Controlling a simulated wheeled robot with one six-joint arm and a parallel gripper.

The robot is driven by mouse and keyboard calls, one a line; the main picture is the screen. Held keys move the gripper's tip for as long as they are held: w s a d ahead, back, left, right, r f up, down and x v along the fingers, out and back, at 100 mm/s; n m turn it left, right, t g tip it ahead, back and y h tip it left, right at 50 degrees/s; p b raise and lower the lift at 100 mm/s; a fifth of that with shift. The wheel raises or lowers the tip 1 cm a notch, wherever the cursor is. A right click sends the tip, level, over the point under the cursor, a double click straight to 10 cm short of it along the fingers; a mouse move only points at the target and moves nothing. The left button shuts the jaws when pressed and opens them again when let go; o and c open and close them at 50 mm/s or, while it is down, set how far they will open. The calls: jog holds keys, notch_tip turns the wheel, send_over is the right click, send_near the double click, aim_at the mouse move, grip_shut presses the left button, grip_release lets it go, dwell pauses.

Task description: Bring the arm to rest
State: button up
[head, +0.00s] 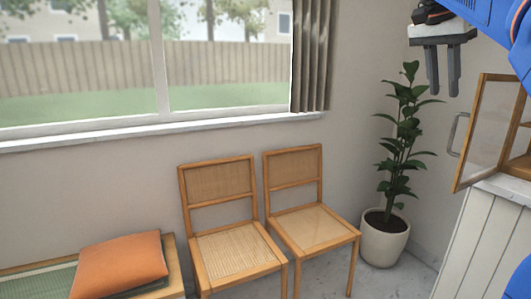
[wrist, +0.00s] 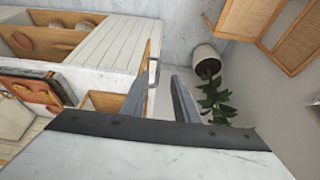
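My gripper (head: 443,72) hangs in the upper right of the head view, with its two grey fingers pointing down. It is empty, in the air in front of the wall. A clear gap shows between the fingers. In the wrist view the gripper (wrist: 178,82) also has its fingers apart with nothing between them. My blue arm comes in from the upper right corner of the head view.
A cabinet door (head: 487,130) with a metal handle stands open on the right, near my gripper. A potted plant (head: 384,240) stands in the corner. Two chairs (head: 235,252) and a bench with an orange cushion (head: 118,264) line the wall under the window.

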jog(key=s+a+f+n+t+y, duration=0.1)
jog(key=s+a+f+n, duration=0.3)
jog(key=f, duration=1)
jog(key=s+a+f+n+t+y, duration=0.1)
jog(key=s+a+f+n, duration=0.4)
jog(key=s+f, duration=0.6)
jog(key=s+a+f+n+t+y, duration=0.1)
jog(key=s+a+f+n, duration=0.3)
jog(key=f, duration=1.4)
jog(key=s+a+y, duration=0.1)
jog(key=s+a, duration=0.1)
jog(key=s, duration=0.2)
jog(key=shift+s+a+f+n, duration=0.15)
jog(key=shift+a+f+n, duration=0.15)
jog(key=shift+a+f, duration=0.1)
jog(key=shift+r, duration=0.1)
